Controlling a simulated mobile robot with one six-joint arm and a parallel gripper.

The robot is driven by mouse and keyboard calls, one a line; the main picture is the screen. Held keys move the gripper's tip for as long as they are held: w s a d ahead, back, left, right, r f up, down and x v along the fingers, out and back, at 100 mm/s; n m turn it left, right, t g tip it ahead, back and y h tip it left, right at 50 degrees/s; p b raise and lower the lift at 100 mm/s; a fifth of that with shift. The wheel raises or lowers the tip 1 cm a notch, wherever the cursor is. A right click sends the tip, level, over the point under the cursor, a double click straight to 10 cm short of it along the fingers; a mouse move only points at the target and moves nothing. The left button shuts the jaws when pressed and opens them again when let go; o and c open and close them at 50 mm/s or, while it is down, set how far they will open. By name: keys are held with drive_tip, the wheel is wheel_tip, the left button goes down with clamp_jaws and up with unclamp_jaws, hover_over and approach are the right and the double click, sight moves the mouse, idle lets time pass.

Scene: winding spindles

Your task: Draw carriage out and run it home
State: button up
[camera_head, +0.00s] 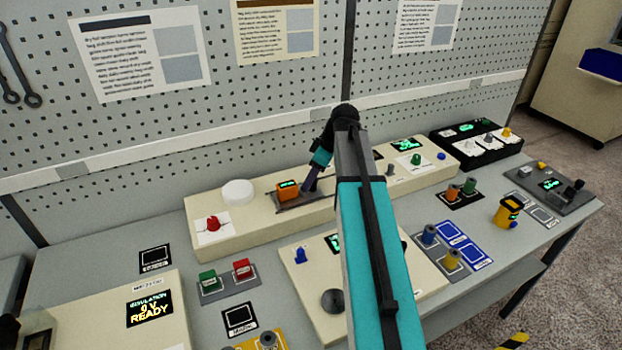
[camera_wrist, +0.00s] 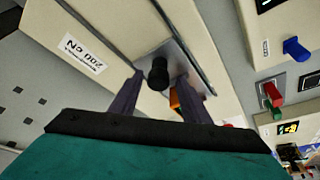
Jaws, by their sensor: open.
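An orange block with a small green-lit display (camera_head: 288,190), which looks like the carriage, sits on a grey metal track (camera_head: 302,205) on the long cream housing. A sliver of orange (camera_wrist: 174,99) shows beside a finger in the wrist view. A black round knob (camera_wrist: 158,74) stands by a grey metal strip in the wrist view, between the fingertips. My gripper (camera_head: 310,180) is just right of the orange block in the head view. Its dark fingers (camera_wrist: 160,92) are apart, with the knob between them and no visible grip on it.
A white round dome (camera_head: 238,192) and a red knob (camera_head: 213,224) are on the housing left of the block. A cream panel with knobs (camera_head: 295,280) lies in front. Green and red buttons (camera_head: 225,279) stand nearby. The pegboard wall (camera_head: 150,140) rises close behind.

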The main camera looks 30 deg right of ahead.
drive_tip(key=b+v, duration=0.3)
drive_tip(key=v, duration=1.1)
idle(0.3)
drive_tip(key=shift+a, duration=0.15)
idle(0.3)
